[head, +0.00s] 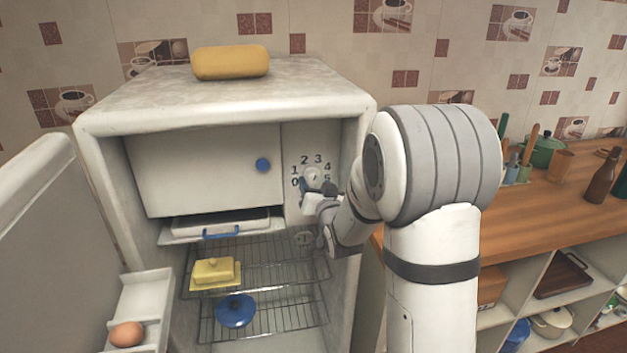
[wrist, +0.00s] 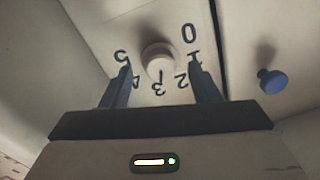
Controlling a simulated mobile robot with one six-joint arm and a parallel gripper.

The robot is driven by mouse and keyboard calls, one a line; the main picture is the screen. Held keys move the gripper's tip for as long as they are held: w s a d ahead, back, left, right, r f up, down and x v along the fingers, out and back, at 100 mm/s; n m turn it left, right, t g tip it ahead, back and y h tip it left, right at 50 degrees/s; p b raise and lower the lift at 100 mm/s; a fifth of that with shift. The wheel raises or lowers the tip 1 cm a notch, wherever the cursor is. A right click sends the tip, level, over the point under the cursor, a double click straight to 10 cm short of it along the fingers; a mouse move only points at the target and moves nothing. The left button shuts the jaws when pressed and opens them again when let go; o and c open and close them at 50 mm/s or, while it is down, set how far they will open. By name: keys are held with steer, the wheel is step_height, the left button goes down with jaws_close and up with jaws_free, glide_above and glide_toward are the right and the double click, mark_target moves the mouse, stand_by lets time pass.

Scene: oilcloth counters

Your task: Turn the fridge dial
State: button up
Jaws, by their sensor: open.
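The fridge dial (head: 313,174) is a round whitish knob on the panel right of the inner compartment door, ringed by the numbers 0 to 5. It also shows in the wrist view (wrist: 158,57), where the numbers appear upside down. My gripper (head: 317,188) is at the dial, just below it in the head view. In the wrist view its two dark fingers (wrist: 160,72) are open, one on each side of the knob in the picture. I cannot tell whether they touch it. Which number the dial points to is too small to read.
The fridge door (head: 45,245) stands open at left, with an egg (head: 126,334) in its shelf. The inner door has a blue knob (head: 263,165). Below are a tray (head: 220,221), a yellow butter dish (head: 214,271) and a blue lid (head: 236,311). A wooden counter (head: 535,205) stands right.

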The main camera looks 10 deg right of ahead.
steer(key=shift+w, duration=0.75)
steer(key=shift+c, duration=0.4)
steer(key=c, duration=0.9)
steer(key=shift+f, duration=0.1)
